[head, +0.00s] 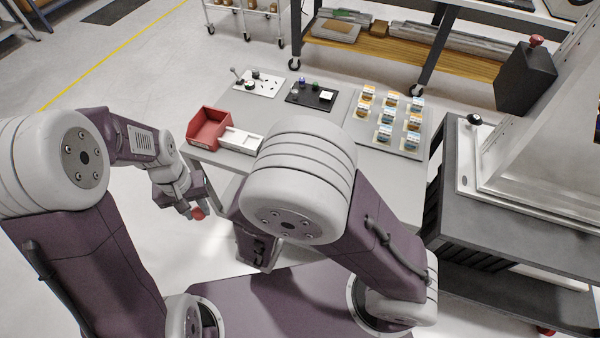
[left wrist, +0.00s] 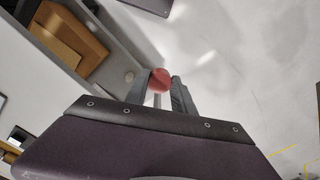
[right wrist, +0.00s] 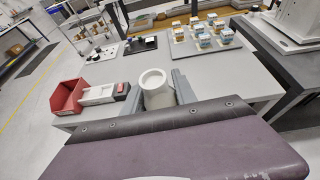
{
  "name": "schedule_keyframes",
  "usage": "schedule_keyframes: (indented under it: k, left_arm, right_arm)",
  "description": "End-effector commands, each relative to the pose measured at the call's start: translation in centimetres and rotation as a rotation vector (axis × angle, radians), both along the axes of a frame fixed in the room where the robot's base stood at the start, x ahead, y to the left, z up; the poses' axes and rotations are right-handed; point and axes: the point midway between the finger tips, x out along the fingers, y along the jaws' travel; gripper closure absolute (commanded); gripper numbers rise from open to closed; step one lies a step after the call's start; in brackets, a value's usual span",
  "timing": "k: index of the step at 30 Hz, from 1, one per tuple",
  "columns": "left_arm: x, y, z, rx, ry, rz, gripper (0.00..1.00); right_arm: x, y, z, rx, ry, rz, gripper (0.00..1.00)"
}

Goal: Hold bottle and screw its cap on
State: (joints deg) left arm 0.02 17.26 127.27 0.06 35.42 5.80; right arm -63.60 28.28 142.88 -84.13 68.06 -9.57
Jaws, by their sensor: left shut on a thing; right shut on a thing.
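My left gripper (head: 194,207) is shut on a small red round piece, apparently the cap (head: 199,213), held in the air left of the table. In the left wrist view the cap (left wrist: 160,79) sits between the fingertips of the left gripper (left wrist: 160,92). My right gripper (right wrist: 157,92) is shut on a white bottle (right wrist: 155,92), whose round open mouth faces the right wrist camera with no cap on it. In the head view my right arm hides the bottle and the right gripper's fingers. The cap and the bottle are apart.
A grey table (head: 325,165) stands ahead, with a red bin (head: 208,128), a white tray (head: 240,140), two small fixture boards (head: 258,84) (head: 312,95) and a plate of several small boxes (head: 388,122). A dark machine bench (head: 450,215) stands at the right. Floor at left is clear.

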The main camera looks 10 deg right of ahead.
Motion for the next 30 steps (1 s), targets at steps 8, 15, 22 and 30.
schedule_keyframes:
  k: [8, 15, 22, 30]
  left_arm:
    - [2.5, -3.6, 6.1, -0.001, -0.006, -0.021, 1.0]
    - [3.6, -10.4, 12.5, -0.002, -0.005, -0.154, 1.0]
    - [2.6, -17.8, 17.6, -0.002, -0.001, -0.34, 1.0]
    - [-0.4, -24.4, 20.0, -0.001, 0.002, -0.532, 1.0]
  right_arm:
    - [0.0, 0.0, 0.0, 0.0, 0.0, 0.0, 1.0]
    - [0.0, 0.0, 0.0, 0.0, 0.0, 0.0, 1.0]
    - [0.0, 0.0, 0.0, 0.0, 0.0, 0.0, 1.0]
    - [0.0, 0.0, 0.0, 0.001, 0.0, 0.0, 1.0]
